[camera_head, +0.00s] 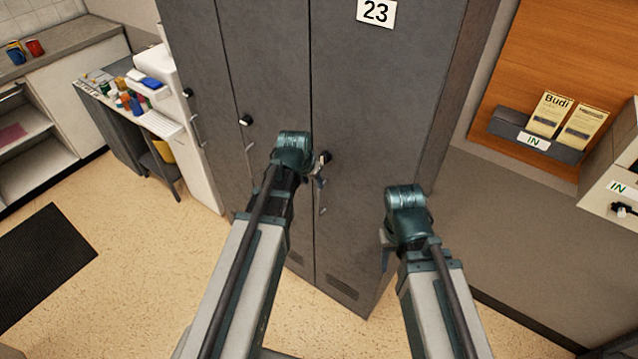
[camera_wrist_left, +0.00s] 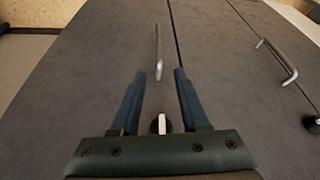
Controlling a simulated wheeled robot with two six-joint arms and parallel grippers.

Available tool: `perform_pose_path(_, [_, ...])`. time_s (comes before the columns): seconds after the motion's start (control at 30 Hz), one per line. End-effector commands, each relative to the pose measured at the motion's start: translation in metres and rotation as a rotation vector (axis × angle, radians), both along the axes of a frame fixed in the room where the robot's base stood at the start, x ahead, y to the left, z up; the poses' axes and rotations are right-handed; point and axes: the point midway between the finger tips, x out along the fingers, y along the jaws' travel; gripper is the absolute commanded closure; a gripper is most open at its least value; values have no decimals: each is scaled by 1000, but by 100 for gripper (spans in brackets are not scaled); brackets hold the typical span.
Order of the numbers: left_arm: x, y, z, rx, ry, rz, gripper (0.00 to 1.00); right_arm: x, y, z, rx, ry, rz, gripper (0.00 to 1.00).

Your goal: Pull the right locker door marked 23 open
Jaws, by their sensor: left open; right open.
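The right locker door (camera_head: 385,110) is dark grey, carries a white plate marked 23 (camera_head: 376,12), and looks shut. Its thin upright handle (camera_head: 321,197) sits by the door's left edge, below a dark knob (camera_head: 325,157). My left gripper (camera_head: 318,180) is at this handle, partly hidden behind its own wrist. In the left wrist view, the open fingers (camera_wrist_left: 160,75) have the near end of the handle (camera_wrist_left: 158,50) between their tips, apart from both. The knob (camera_wrist_left: 160,124) shows nearer the palm. My right gripper (camera_head: 386,250) is low before the door's right side; its fingers are mostly hidden.
Other grey locker doors (camera_head: 275,60) with a knob and handles adjoin on the left. A wall tray with leaflets (camera_head: 535,138) and a pale cabinet (camera_head: 612,190) are on the right. A small cluttered desk (camera_head: 115,110) stands left. The floor (camera_head: 130,260) at left is mostly clear.

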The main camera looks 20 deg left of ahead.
Motion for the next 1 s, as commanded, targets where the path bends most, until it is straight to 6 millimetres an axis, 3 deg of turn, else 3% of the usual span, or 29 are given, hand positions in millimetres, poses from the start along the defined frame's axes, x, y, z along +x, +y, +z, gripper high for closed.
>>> perform_pose_path(0.37, [5,-1,-15,0,0,0,55,0,0,-15,0,0,-1,50])
perform_pose_path(1.0, [39,-6,-101,0,1,1,55,0,0,-101,0,0,-2,50])
